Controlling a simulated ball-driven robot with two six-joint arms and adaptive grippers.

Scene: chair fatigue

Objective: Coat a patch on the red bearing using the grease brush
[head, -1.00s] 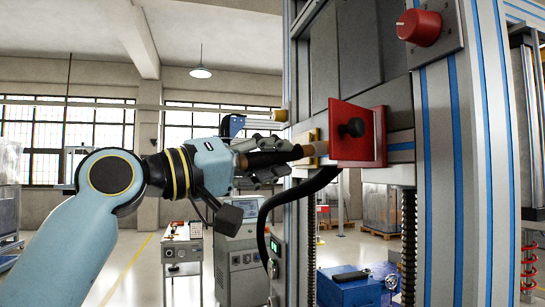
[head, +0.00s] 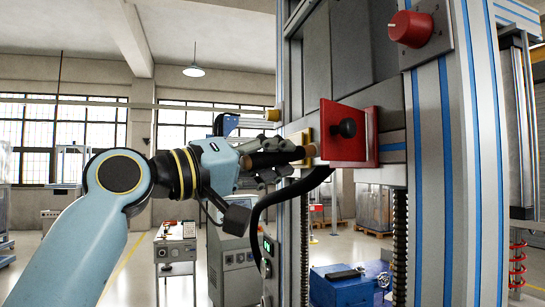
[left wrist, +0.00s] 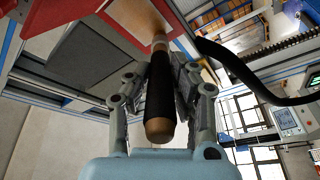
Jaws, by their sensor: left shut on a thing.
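The grease brush has a black grip and a tan wooden butt; it shows in the head view (head: 270,159) and in the left wrist view (left wrist: 160,98). My left gripper (head: 284,166) is shut around its black grip, also seen in the left wrist view (left wrist: 160,76). The red bearing (head: 334,118) is a square red block with a black knob, on the machine's carriage; its red face also shows in the left wrist view (left wrist: 122,14). The brush's far end points at the red bearing's left side. I cannot tell whether it touches. My right gripper is out of view.
A black hose (head: 262,215) hangs below the brush and curves up to the carriage. A red dial (head: 411,28) sits on the machine at upper right.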

